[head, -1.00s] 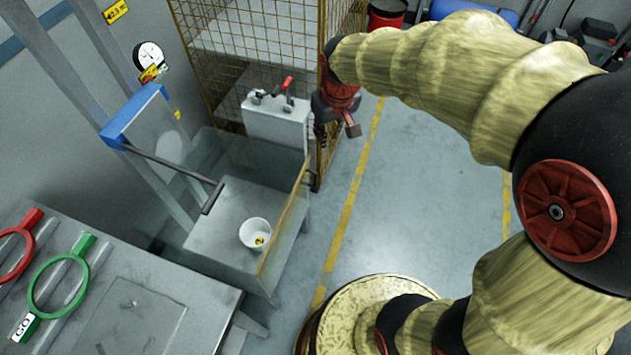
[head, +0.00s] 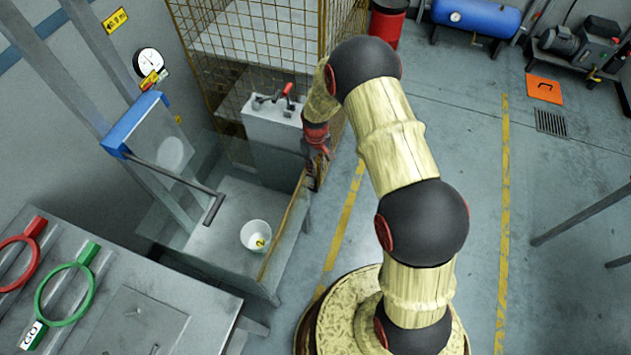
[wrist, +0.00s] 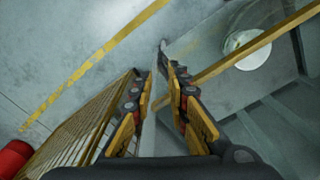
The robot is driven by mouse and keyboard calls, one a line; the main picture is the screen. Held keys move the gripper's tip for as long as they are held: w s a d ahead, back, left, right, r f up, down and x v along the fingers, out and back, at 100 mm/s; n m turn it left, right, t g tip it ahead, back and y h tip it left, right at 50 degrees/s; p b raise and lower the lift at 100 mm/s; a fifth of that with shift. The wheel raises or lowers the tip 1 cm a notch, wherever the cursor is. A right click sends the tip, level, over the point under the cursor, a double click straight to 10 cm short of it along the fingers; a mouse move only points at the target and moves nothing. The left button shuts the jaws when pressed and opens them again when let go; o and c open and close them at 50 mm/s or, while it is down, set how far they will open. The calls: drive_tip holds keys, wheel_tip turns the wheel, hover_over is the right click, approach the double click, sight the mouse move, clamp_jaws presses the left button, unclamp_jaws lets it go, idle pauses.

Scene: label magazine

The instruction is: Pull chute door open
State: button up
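No part is marked as the chute door, and I cannot tell for certain which it is. A clear panel with a yellow top edge (head: 283,235) stands along the right side of a grey bench. My gripper (head: 315,172) hangs close to the far end of that edge, beside the mesh cage; I cannot tell whether it touches. In the wrist view the fingers of my gripper (wrist: 157,75) are apart with a gap between them, and no held object shows. The yellow edge (wrist: 240,54) runs from beside the right finger to the upper right.
A white cup (head: 255,235) stands on the bench behind the panel. The wire mesh cage (head: 225,60) rises behind. A blue bracket (head: 135,122) carries a dark bar.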

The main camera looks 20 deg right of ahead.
drive_tip(key=b, duration=0.2)
hover_over(316, 190)
drive_tip(key=f, duration=1)
drive_tip(key=shift+w, duration=0.3)
drive_tip(key=shift+c, duration=1.4)
clamp_jaws()
